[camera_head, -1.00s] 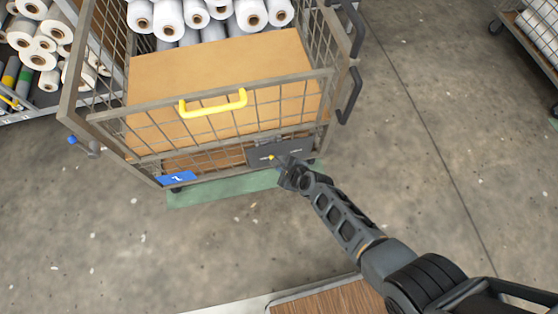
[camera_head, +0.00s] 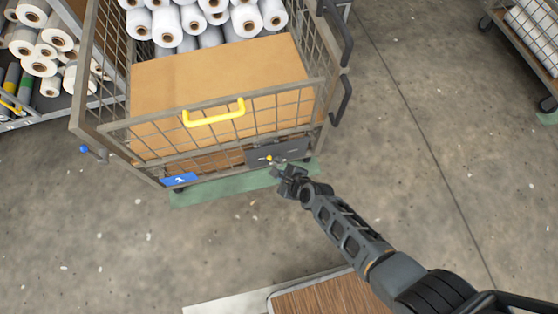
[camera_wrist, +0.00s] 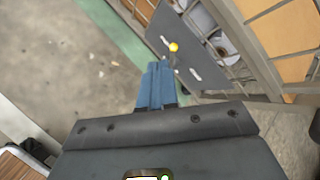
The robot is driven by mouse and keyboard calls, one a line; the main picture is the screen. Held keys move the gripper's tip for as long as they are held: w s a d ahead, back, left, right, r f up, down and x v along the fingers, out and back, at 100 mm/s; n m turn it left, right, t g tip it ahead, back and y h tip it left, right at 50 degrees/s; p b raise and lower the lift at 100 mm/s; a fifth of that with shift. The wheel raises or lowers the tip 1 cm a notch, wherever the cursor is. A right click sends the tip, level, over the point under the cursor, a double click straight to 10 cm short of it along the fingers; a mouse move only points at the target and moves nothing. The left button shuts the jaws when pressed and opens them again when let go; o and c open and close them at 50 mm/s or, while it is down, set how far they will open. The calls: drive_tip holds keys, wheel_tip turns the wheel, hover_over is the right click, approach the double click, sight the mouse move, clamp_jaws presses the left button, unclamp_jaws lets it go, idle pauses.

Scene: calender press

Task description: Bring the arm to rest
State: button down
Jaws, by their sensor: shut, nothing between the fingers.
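My gripper (camera_head: 283,175) is at the end of my outstretched arm, just in front of the lower right part of the wire cart (camera_head: 113,130). In the wrist view its blue fingers (camera_wrist: 157,85) are together with nothing between them. They point at a dark plate (camera_wrist: 187,45) with a small yellow knob (camera_wrist: 173,47), low on the cart's front. The plate also shows in the head view (camera_head: 285,151). A gap seems to lie between fingertips and plate, but I cannot tell how wide.
The cart holds a large cardboard box (camera_head: 215,75) and white rolls. A yellow handle (camera_head: 214,115) is on its front rail. Green floor marking (camera_head: 215,191) lies beneath. A wooden-topped surface (camera_head: 320,296) is near me. Concrete floor is open left and right.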

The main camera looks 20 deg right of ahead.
drive_tip(key=s+d+r+n+t+h, duration=0.1)
drive_tip(key=s+d+r+n+t, duration=0.1)
drive_tip(key=s+d+r+n, duration=0.6)
drive_tip(key=s+d+r+n+t+h, duration=0.1)
drive_tip(key=s+d+r+n, duration=0.3)
drive_tip(key=s, duration=0.7)
drive_tip(key=s+r+n+t, duration=0.1)
drive_tip(key=s+r+n, duration=0.3)
drive_tip(key=r, duration=0.7)
drive_tip(key=s+r+n+t+h, duration=0.1)
drive_tip(key=s+r+n, duration=0.3)
drive_tip(key=r, duration=0.7)
drive_tip(key=s+r+n+t, duration=0.2)
drive_tip(key=s+r+n, duration=0.2)
drive_tip(key=r, duration=0.7)
drive_tip(key=n+g+y+b, duration=0.2)
drive_tip(key=n+y+b, duration=0.5)
drive_tip(key=n+b, duration=2.05)
approach(274, 161)
drive_tip(key=shift+n, duration=0.35)
drive_tip(key=b+x, duration=0.4)
drive_tip(key=x, duration=0.1)
drive_tip(key=shift+w+a+f+b, duration=0.1)
drive_tip(key=shift+w+a+b, duration=0.05)
drive_tip(key=shift+w+b, duration=0.15)
drive_tip(key=shift+w+a, duration=0.3)
drive_tip(key=shift+w, duration=0.2)
